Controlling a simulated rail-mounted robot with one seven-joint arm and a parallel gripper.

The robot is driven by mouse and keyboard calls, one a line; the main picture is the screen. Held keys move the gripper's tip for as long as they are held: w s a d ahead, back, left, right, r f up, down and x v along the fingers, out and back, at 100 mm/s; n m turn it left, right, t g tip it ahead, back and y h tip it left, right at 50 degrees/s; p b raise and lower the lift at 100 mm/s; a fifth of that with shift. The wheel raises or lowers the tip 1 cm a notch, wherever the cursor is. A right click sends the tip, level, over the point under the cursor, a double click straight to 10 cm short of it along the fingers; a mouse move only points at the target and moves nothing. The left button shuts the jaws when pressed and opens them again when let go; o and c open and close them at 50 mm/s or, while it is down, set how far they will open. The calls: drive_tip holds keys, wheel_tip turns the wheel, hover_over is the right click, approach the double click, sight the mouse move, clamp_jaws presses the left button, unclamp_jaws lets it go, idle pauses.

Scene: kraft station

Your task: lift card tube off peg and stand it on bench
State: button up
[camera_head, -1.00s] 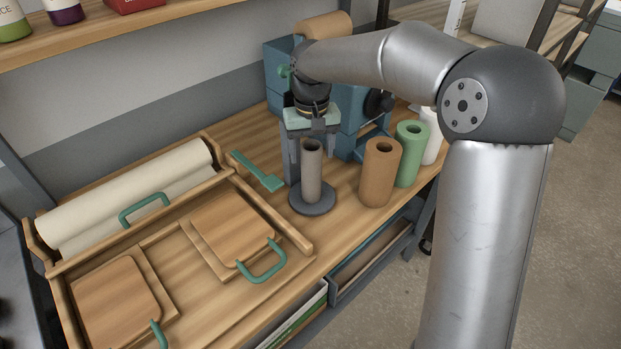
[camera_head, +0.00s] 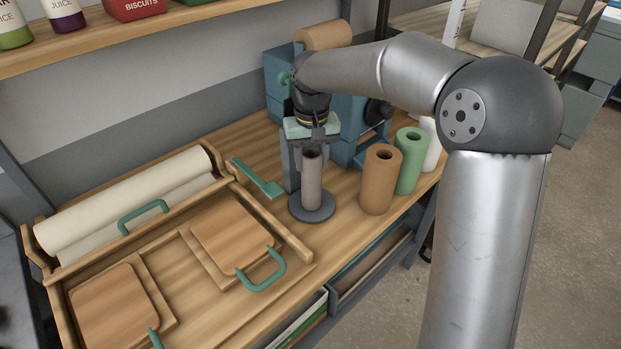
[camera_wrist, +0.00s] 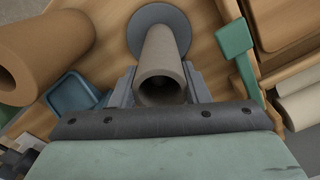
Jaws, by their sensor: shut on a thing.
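The card tube (camera_head: 312,180) is a grey-brown hollow cylinder standing upright over the round dark grey base of the peg (camera_head: 327,211). The peg itself is hidden inside the tube. My gripper (camera_head: 308,162) points down from above and is shut on the tube's upper part. In the wrist view the tube (camera_wrist: 161,62) lies between my two fingers (camera_wrist: 160,88), with its open end facing the camera. The grey disc of the peg base (camera_wrist: 172,22) shows behind the tube. I cannot tell whether the tube's lower end touches the base.
Brown (camera_head: 379,180), green (camera_head: 410,160) and white (camera_head: 432,143) rolls stand close by on the right. A green-handled tool (camera_head: 258,178) lies left of the peg. A blue machine (camera_head: 345,125) is behind. A wooden tray with lidded boxes (camera_head: 232,238) fills the left.

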wheel_tip(320, 180, up, 16)
drive_tip(key=p, duration=0.9)
drive_tip(key=shift+r+p, duration=0.2)
drive_tip(key=shift+p, duration=0.1)
idle(0.7)
